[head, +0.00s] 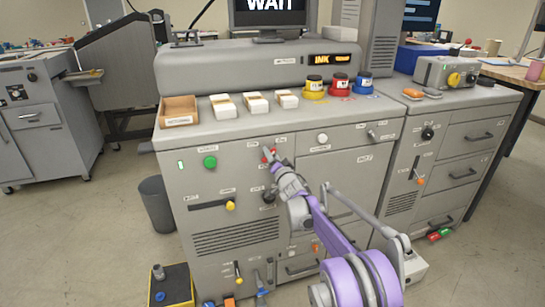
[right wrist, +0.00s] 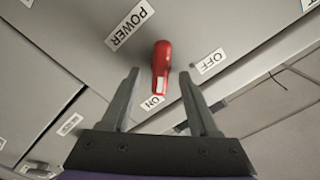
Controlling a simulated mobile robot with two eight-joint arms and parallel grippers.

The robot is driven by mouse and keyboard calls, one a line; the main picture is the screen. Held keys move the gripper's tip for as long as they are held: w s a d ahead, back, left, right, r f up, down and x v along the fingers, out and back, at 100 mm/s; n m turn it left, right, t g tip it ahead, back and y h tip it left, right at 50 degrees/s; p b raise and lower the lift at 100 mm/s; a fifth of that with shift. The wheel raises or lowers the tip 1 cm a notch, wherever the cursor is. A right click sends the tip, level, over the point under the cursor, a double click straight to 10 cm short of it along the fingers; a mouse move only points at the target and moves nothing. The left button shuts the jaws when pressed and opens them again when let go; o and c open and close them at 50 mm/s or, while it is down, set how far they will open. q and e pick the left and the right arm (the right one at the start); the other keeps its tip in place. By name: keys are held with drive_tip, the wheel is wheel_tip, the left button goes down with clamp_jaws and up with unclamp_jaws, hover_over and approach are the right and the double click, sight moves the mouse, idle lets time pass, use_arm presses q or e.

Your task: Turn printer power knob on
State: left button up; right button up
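The red power knob (right wrist: 161,62) sits on the grey printer panel, between the POWER label (right wrist: 129,25) and the ON label (right wrist: 152,103) in the right wrist view. The OFF label (right wrist: 211,61) is to its right. A white mark shows at the knob's lower end, on the side of the ON label. My right gripper (right wrist: 158,75) is open, with one finger on each side of the knob and a visible gap to each. In the head view my right gripper (head: 273,160) is at the panel and partly hides the red knob (head: 266,154). My left gripper is out of view.
A green button (head: 210,162), a yellow-tipped lever (head: 230,205) and a white knob (head: 322,138) are on the same panel nearby. Ink jars (head: 340,84) and a cardboard box (head: 179,110) stand on the ledge above. A monitor (head: 275,12) reads WAIT.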

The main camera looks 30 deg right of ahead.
drive_tip(key=v, duration=1.1)
drive_tip(key=shift+d, duration=0.1)
drive_tip(key=s+a+r+n+g+p, duration=0.25)
drive_tip(key=s+a+g+p, duration=0.3)
drive_tip(key=s+a, duration=0.7)
drive_tip(key=s+a+f+n+g+y+p, duration=0.1)
drive_tip(key=s+a+f+n+g+p, duration=0.1)
drive_tip(key=s, duration=0.6)
drive_tip(key=s+a+f+n+g+y+p, duration=0.2)
drive_tip(key=s+a+n, duration=0.2)
drive_tip(key=s+a, duration=0.2)
drive_tip(key=s+a+f+n+g+y+p, duration=0.1)
drive_tip(key=s+a+f+n+g, duration=0.1)
drive_tip(key=s, duration=0.8)
drive_tip(key=shift+s+a+f+n+p, duration=0.15)
drive_tip(key=shift+a+f+n+p, duration=0.35)
drive_tip(key=shift+a, duration=0.7)
